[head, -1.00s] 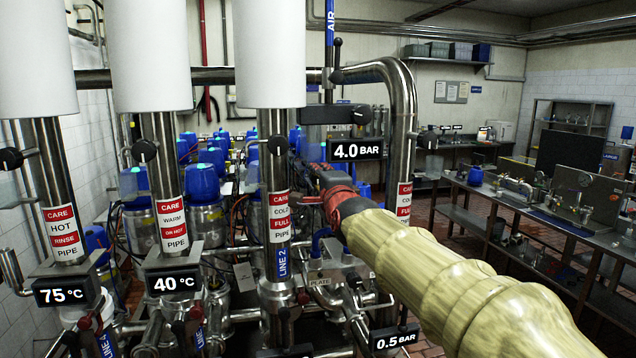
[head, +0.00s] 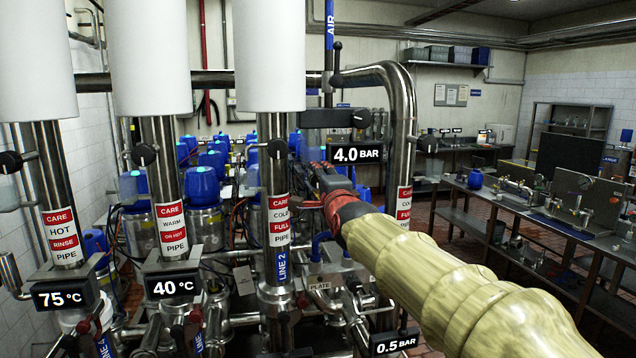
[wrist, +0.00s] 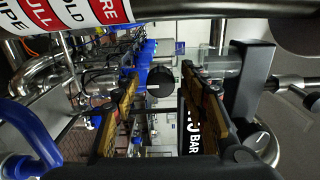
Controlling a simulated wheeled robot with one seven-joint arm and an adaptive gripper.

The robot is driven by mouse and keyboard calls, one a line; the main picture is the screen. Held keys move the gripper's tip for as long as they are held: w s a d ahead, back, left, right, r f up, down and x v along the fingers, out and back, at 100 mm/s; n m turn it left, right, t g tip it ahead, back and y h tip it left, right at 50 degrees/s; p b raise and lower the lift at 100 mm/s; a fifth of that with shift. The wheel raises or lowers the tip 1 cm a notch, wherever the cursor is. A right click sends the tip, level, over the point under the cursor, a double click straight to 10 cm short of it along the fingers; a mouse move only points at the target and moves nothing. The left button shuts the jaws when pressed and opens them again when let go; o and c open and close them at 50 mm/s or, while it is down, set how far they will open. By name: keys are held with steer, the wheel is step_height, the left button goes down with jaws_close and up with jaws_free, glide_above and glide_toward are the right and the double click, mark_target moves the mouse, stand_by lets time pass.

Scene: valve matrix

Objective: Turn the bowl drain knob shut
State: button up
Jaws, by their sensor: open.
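A round black knob (wrist: 160,82) shows in the wrist view, ahead of my gripper (wrist: 160,74) and framed between its two fingers. It appears apart from the fingers, beyond their tips. No label on it is readable, so I cannot tell for sure that it is the bowl drain knob. My gripper is open and empty, its gold-brown finger pads spread wide. In the head view my gripper (head: 322,176) reaches in just below the 4.0 BAR sign (head: 357,153), between two steel pipes. Its fingertips are small and hard to make out there.
The cold-water pipe (head: 279,210) stands left of my gripper and a bent steel pipe (head: 404,130) right of it. In the wrist view, a clear cylinder (wrist: 218,62) and dark bracket (wrist: 250,85) lie close on the right. Blue-topped vessels (head: 202,183) stand behind.

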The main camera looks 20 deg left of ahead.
steer(key=v, duration=1.2)
steer(key=shift+a, duration=0.1)
steer(key=s+d+f+n+g+h, duration=0.1)
steer(key=s+d+f+n+g, duration=0.15)
steer(key=f, duration=0.45)
steer(key=s+d+f+n+g+h, duration=0.1)
steer(key=s+f+n+g, duration=0.1)
steer(key=s+f+n, duration=0.3)
steer(key=d+f+n+g+h, duration=0.1)
steer(key=d+f+n+g, duration=0.15)
steer(key=f, duration=0.55)
steer(key=s+d+f+n+g+h, duration=0.1)
steer(key=s+d+f+h, duration=0.2)
steer(key=s+d, duration=0.9)
steer(key=s+d+f+g+h, duration=0.1)
steer(key=s+d+f+h, duration=0.2)
steer(key=s+d+f, duration=0.7)
steer(key=shift+s+d+n+g+h, duration=0.35)
steer(key=shift+s+d, duration=0.75)
steer(key=shift+d, duration=3.45)
